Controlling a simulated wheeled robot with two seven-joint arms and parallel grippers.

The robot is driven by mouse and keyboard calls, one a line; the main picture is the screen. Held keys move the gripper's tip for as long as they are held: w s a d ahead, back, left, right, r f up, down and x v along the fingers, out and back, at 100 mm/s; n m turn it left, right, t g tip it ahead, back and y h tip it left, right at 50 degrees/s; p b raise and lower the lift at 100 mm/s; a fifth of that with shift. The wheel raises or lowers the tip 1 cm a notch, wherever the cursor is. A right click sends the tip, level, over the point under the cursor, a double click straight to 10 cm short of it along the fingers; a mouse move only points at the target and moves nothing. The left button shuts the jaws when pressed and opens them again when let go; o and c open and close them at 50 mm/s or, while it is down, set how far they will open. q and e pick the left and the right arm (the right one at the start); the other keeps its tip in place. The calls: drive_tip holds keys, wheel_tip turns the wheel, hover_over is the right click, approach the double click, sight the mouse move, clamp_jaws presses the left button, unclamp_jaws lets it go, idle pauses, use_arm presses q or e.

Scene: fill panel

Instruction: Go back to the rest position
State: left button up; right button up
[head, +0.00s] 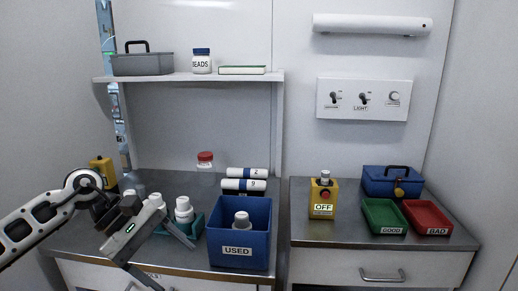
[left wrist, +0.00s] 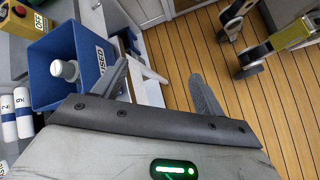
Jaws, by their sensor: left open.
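My left gripper (head: 172,262) is in front of the left counter at the lower left of the head view, left of the blue USED bin (head: 238,262). Its two fingers are spread, with nothing between them. In the left wrist view the same gripper (left wrist: 160,78) is open and empty, with the wooden floor and a white cabinet edge beyond the fingers. The blue bin (left wrist: 48,92) is close by on the left there, with a white-capped bottle (left wrist: 66,70) in it. My right gripper does not show in the head view, and I cannot make it out in the left wrist view.
A teal rack (head: 196,229) with white bottles stands on the counter just behind the left gripper. White rolls (head: 247,173) lie behind the bin. A yellow OFF box (head: 323,200), a green tray (head: 383,214) and a red tray (head: 427,216) are on the right counter. The wooden floor (left wrist: 190,45) is open.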

use_arm(q)
drive_tip(key=s+d+n+t+h, duration=0.4)
drive_tip(key=d+n+t+h, duration=0.3)
drive_tip(key=d+n+h, duration=0.95)
drive_tip(key=a+f+n+t+y, duration=0.5)
drive_tip(key=n+y, duration=0.3)
drive_tip(key=n, duration=0.6)
drive_tip(key=a+f+n+t+y, duration=0.5)
drive_tip(key=n+y, duration=0.3)
drive_tip(key=n, duration=0.6)
drive_tip(key=s+a+f+n+g+y, duration=0.2)
drive_tip(key=s+f+n+g+y, duration=0.1)
drive_tip(key=s+f+n, duration=0.4)
drive_tip(key=s+a+f+n+g+y, duration=0.2)
drive_tip(key=s+f+n+g+y, duration=0.1)
drive_tip(key=s+f+n, duration=0.4)
drive_tip(key=shift+f+n, duration=0.35)
drive_tip(key=shift+f, duration=0.4)
